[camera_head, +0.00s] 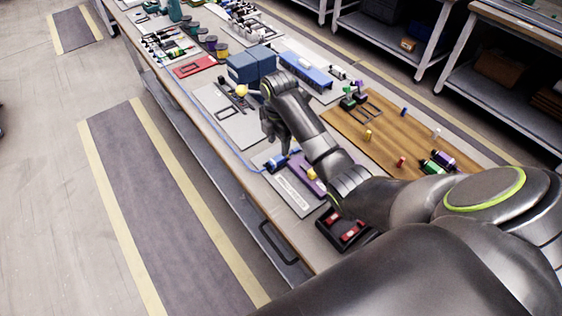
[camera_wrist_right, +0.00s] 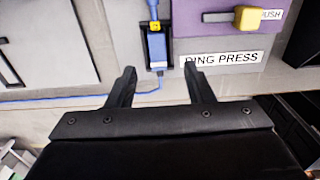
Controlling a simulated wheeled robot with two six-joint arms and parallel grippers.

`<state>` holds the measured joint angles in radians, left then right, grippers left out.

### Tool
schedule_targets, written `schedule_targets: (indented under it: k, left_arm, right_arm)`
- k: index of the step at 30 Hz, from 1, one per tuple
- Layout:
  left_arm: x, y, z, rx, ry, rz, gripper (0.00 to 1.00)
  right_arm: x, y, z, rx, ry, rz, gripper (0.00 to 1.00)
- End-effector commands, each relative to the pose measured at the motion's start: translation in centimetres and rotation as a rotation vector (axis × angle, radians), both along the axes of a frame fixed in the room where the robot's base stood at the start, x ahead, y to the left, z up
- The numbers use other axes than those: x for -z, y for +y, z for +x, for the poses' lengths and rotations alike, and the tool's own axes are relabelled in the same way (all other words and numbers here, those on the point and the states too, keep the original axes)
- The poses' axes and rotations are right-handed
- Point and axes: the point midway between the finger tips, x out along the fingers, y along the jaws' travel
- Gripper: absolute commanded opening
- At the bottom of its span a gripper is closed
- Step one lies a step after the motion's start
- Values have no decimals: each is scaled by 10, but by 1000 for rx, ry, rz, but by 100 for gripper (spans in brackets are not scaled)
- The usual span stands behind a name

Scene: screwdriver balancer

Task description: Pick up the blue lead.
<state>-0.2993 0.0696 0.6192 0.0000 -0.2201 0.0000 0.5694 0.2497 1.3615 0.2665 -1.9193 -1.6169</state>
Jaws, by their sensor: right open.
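The blue lead (camera_wrist_right: 156,48) has a blue plug body with a yellow tag, seated in a narrow black holder. Its thin blue cable runs left along the table in the right wrist view. In the head view the lead (camera_head: 277,162) lies beside the purple press. My right gripper (camera_wrist_right: 160,68) is open, with a finger on either side of the lead's line in the wrist picture. I cannot tell how far above it the fingertips are. In the head view the right gripper (camera_head: 279,146) hangs just behind the lead. My left gripper is not in view.
The purple ring press (camera_wrist_right: 218,38) with a yellow knob stands right beside the lead. A grey plate (camera_head: 228,115) lies to the left, with a blue box (camera_head: 243,68) behind. A black tray (camera_head: 343,230) with red parts and a wooden board (camera_head: 390,125) are to the right.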

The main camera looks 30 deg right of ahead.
Motion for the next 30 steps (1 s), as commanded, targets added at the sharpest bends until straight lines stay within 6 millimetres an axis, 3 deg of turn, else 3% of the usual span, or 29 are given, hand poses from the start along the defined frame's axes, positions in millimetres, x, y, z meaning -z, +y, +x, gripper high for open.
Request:
schedule_targets:
  k: [8,18,28,30]
  left_arm:
    - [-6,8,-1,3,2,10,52]
    - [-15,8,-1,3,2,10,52]
    - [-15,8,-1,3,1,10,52]
    - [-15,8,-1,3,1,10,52]
  right_arm:
    - [19,0,0,1,2,0,47]
    - [60,0,3,1,3,0,47]
    - [66,0,3,0,0,-1,47]
    - [66,0,3,0,0,-1,38]
